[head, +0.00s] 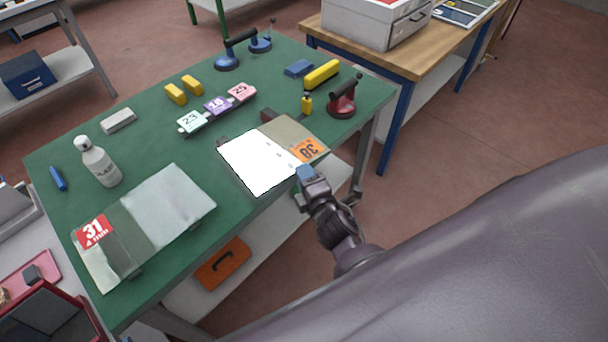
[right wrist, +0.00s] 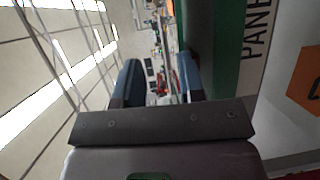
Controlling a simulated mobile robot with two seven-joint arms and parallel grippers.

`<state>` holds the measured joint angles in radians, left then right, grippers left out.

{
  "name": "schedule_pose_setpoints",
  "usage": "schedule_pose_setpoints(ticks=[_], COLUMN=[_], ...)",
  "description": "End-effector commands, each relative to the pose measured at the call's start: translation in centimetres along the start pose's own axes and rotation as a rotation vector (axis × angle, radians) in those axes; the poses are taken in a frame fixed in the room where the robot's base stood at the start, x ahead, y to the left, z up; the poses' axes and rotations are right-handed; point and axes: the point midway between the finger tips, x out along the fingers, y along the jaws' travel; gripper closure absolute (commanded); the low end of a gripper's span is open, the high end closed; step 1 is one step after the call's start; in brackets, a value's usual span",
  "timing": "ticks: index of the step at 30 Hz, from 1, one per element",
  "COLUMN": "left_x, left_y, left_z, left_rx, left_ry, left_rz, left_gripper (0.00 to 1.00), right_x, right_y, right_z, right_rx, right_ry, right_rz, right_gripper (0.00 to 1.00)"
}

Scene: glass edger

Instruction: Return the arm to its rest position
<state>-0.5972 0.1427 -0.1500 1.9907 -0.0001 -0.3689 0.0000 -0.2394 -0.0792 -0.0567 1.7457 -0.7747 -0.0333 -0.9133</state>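My right arm reaches in from the lower right of the head view. My left gripper is not in view.
A panel with a red 31 label (head: 165,215) lies front left on the table. A white bottle (head: 100,163), a red suction lifter (head: 342,100) and numbered cards (head: 216,105) stand behind. A wooden-topped bench (head: 420,55) is at back right, with open floor (head: 480,130) before it.

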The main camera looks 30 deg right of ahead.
Motion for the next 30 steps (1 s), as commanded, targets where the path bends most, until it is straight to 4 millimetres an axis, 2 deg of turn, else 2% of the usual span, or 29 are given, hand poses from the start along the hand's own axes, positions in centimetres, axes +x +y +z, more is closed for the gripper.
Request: schedule_pose_setpoints(ticks=[13, 17, 20, 24, 26, 30], left_x=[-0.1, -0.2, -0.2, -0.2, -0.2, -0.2], left_y=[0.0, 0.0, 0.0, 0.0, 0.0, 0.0], left_z=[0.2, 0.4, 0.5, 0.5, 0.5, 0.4], left_rx=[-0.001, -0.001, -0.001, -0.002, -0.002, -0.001], left_ry=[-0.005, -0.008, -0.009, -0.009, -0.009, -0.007], left_rz=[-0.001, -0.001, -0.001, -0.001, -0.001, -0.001], left_gripper=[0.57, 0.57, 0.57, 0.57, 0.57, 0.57], right_x=[0.0, 0.0, 0.0, -0.3, -1.2, -5.0], right_y=[0.0, -0.1, -0.2, 0.2, -0.2, -2.2], right_z=[0.0, 0.1, 0.4, 1.1, 1.6, 2.9], right_rx=[0.004, 0.070, 0.252, 0.653, 0.835, 1.231], right_ry=[0.000, -0.006, -0.029, -0.067, -0.088, -0.155], right_rz=[-0.001, -0.008, -0.028, -0.060, -0.091, -0.194], right_gripper=[0.64, 0.64, 0.64, 0.64, 0.64, 0.64])
